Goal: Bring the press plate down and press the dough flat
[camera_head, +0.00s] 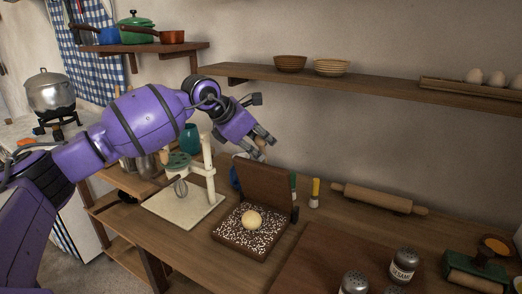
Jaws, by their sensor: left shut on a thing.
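The press stands on the wooden counter, with a dark wooden base (225,234) topped by a white-speckled surface. A pale round ball of dough (251,220) sits on that surface near the middle. The brown press plate (266,184) is raised, standing steeply at the back of the base, clear of the dough. My left gripper (262,146) is above the top edge of the plate, its fingers shut on a small light-brown handle (261,142). How the handle joins the plate is hard to see. My right gripper is out of view.
A cream stand mixer (208,170) with a whisk stands close left of the press. Shakers (403,264) stand at front right. A wall shelf (365,84) runs above.

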